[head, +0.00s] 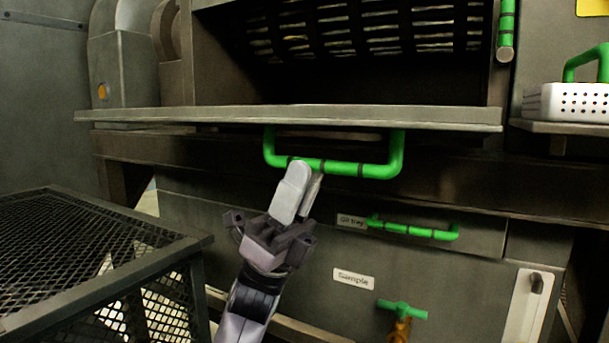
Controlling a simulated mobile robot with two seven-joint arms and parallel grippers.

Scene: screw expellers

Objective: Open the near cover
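A flat metal cover (220,117) juts out level across the front of the machine, below an opening that shows a dark slotted cage. Its green handle (378,171) hangs under the plate, right of the picture's middle. My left gripper (301,180) reaches up from below. Its fingertips overlap the left part of the handle's lower bar. The two fingers are seen nearly in line, close together, so the gap between them and any contact with the bar are unclear. My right gripper is out of view.
A black mesh-topped stand (80,240) fills the lower left. Below the handle is a tray front with a smaller green handle (415,230), and a green-handled tap (402,309). A white perforated basket (577,102) sits on a ledge at right.

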